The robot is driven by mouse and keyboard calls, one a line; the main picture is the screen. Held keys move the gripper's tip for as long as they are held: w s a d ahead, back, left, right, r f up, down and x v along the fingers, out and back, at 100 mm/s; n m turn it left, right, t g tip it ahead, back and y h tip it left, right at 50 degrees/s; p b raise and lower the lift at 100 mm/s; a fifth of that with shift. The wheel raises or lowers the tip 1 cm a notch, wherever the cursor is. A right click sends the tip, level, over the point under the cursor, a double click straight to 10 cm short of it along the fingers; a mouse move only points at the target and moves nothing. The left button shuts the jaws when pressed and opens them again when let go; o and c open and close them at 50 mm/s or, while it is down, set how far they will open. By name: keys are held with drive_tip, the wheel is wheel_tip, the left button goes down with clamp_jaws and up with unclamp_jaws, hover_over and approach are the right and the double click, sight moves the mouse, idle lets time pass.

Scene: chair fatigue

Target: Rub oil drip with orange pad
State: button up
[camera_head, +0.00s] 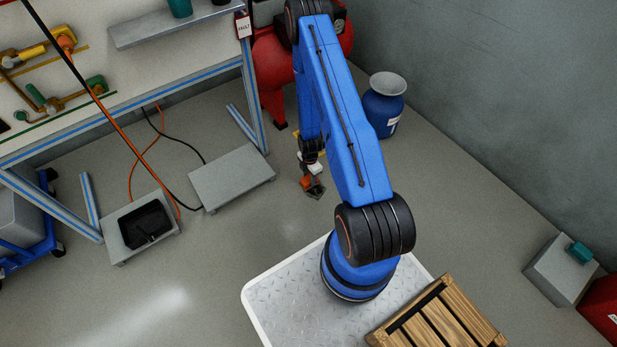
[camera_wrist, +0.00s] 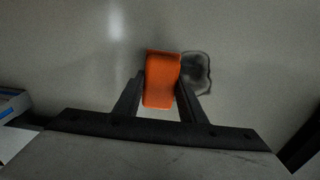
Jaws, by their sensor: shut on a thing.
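My gripper (camera_wrist: 161,92) is shut on the orange pad (camera_wrist: 162,78), which sits between its two dark fingers in the wrist view. The oil drip (camera_wrist: 198,72) is a dark, irregular patch on the grey floor, just right of the pad and partly hidden behind it and the right finger. I cannot tell whether the pad touches the floor. In the head view the pad (camera_head: 306,182) shows small at the end of my blue arm, low over the floor. The oil drip shows there only as a dark patch at the gripper, hard to make out.
A grey box (camera_head: 232,178) and a grey box with a black tray (camera_head: 142,226) stand on the floor to the left, with cables nearby.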

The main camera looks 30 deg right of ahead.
drive_tip(key=shift+s+f, duration=0.15)
drive_tip(key=shift+s, duration=1.55)
drive_tip(key=shift+s+d, duration=0.1)
drive_tip(key=shift+s, duration=1.3)
drive_tip(key=shift+s, duration=0.1)
drive_tip(key=shift+s, duration=3.15)
drive_tip(key=shift+w+d, duration=0.1)
drive_tip(key=shift+w, duration=1.65)
drive_tip(key=shift+w, duration=0.15)
drive_tip(key=shift+w, duration=1.5)
